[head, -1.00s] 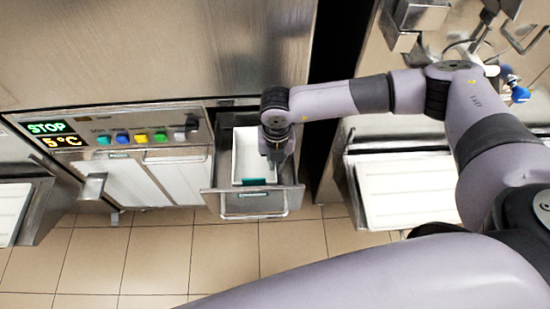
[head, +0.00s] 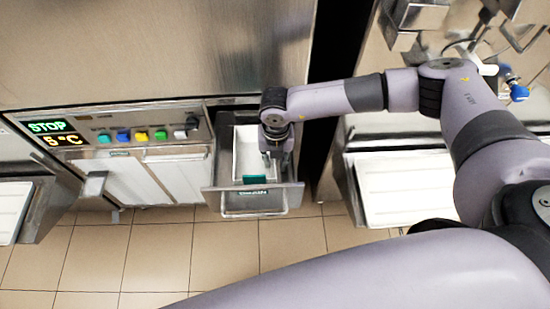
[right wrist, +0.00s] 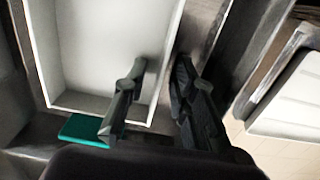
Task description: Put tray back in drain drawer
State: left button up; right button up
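My right gripper (head: 270,156) is over the tray's right side. In the right wrist view my right gripper (right wrist: 160,66) is open, with one finger inside the tray (right wrist: 98,55) and the other outside its right wall. A gap shows between the fingers and the wall. My left gripper is out of view.
The control panel (head: 110,128) with coloured buttons is left of the drawer. White panels (head: 139,180) are below it. Another white tray (head: 408,188) sits on a ledge at the right. Tiled floor (head: 290,250) is clear in front.

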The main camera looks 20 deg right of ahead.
jog(key=shift+r, duration=0.5)
notch_tip(320, 180, up, 11)
jog(key=b, duration=0.1)
jog(key=shift+r+b, duration=0.15)
jog(key=shift+b, duration=0.15)
